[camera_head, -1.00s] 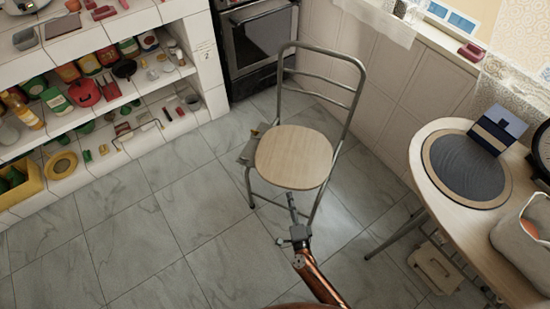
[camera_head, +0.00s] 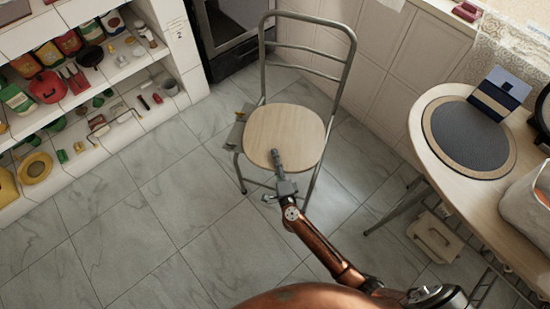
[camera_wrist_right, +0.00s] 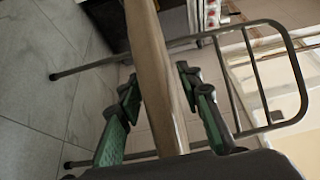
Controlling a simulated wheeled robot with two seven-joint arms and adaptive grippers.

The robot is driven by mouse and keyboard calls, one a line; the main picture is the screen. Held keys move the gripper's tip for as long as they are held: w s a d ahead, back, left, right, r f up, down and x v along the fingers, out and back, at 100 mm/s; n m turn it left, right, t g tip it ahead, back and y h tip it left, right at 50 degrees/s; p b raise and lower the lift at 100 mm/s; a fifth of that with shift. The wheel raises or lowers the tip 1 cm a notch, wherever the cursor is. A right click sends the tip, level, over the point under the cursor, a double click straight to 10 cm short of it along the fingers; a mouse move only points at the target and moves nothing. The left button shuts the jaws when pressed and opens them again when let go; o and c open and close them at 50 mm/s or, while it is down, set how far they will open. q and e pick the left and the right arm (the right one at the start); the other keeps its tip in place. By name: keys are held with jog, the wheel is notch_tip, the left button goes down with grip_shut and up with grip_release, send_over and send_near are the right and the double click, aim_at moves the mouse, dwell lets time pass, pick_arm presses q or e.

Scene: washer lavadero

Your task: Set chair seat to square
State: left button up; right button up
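The chair (camera_head: 343,85) stands on the tiled floor, with a grey metal tube frame and a light wooden, rounded seat (camera_head: 283,132). The seat appears folded down. My right gripper (camera_head: 277,158) reaches over the seat's near edge in the head view. In the right wrist view, the seat (camera_wrist_right: 152,75) shows edge-on as a pale board between the green-padded fingers of my right gripper (camera_wrist_right: 160,105). Gaps show on both sides of the board, so the fingers are open around it. My left gripper is in no view.
A round-ended wooden table (camera_head: 440,165) with a dark round mat (camera_head: 467,137) stands at the right. Shelves (camera_head: 95,115) with jars and utensils are at the left. A dark oven (camera_head: 232,30) is behind the chair. The floor (camera_head: 150,220) at lower left is clear.

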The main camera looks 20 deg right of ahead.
jog(key=shift+c, duration=0.6)
grip_shut()
